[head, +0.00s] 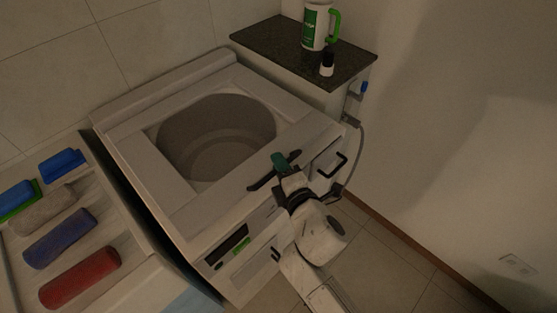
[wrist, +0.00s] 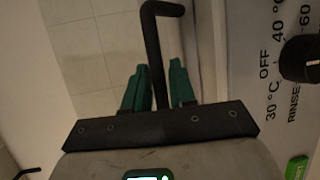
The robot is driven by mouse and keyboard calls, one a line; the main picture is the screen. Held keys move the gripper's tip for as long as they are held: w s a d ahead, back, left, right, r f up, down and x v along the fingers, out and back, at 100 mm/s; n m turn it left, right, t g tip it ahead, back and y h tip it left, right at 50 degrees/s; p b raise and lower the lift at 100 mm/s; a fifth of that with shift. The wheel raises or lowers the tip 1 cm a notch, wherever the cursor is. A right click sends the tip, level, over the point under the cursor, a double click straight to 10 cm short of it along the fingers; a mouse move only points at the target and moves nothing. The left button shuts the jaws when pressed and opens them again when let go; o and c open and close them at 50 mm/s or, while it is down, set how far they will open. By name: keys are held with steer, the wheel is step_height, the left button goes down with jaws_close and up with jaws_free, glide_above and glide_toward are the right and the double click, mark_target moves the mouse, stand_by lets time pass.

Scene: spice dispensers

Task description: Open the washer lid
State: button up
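The white washer (head: 185,208) has a round grey drum (head: 215,135) showing in its square top frame. The frame lies flat; I cannot tell whether a clear lid covers the drum. A black bar handle (head: 262,182) runs along the top's front edge. My gripper (head: 283,160) is at this handle, over its right part. In the wrist view, the bent black handle (wrist: 154,50) passes between the two green fingers of my gripper (wrist: 158,75). The fingers stand apart, one on each side of it, with narrow gaps. The palm hides the handle's lower end.
The washer's control panel (wrist: 270,70) with a black knob (wrist: 300,60) is at the right. A dark counter (head: 285,48) behind holds a white-green bottle (head: 315,28) and a small bottle (head: 327,65). Towels (head: 80,277) lie at left. The floor at right is clear.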

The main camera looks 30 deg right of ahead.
steer(key=shift+x, duration=0.75)
steer(key=shift+c, duration=0.3)
jaws_close()
